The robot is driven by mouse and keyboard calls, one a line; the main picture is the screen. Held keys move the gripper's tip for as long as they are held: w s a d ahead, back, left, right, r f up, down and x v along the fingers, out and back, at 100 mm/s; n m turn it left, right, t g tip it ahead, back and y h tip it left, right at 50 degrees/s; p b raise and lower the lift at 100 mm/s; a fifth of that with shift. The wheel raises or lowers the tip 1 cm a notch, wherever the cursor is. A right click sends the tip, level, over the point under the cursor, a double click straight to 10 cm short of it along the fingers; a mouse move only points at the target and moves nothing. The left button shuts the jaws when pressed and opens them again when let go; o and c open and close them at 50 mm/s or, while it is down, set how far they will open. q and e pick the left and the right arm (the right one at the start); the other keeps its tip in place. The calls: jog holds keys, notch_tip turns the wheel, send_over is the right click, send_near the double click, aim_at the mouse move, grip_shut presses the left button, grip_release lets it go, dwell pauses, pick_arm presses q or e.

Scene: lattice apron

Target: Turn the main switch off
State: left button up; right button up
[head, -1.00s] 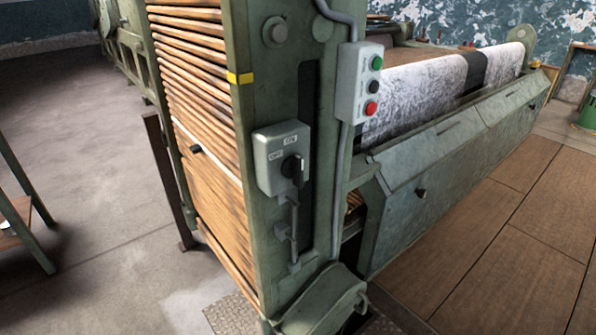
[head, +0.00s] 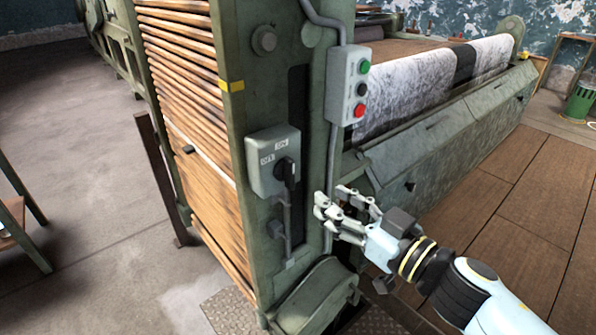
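The main switch is a grey-green box (head: 262,178) on the front face of the green machine frame, left of centre. It carries an OFF label at its left and an ON label at its top. Its black rotary handle (head: 289,174) stands roughly upright, with its longer end pointing down. My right gripper (head: 331,196) is to the right of the switch and a little lower, its fingers apart and nothing between them. It appears clear of the handle. My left gripper is not in view.
A push-button box (head: 347,85) with green, black and red buttons sits above my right gripper. A conduit (head: 331,170) runs down the frame. The machine's slanted side panel (head: 440,155) lies to the right. A stack of wooden slats (head: 180,85) is at the left.

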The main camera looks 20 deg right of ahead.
aim_at(293, 173)
jog(key=x, duration=1)
jog(key=shift+w+f+b, duration=0.1)
jog(key=shift+w+b, duration=0.1)
jog(key=shift+b, duration=0.15)
grip_shut()
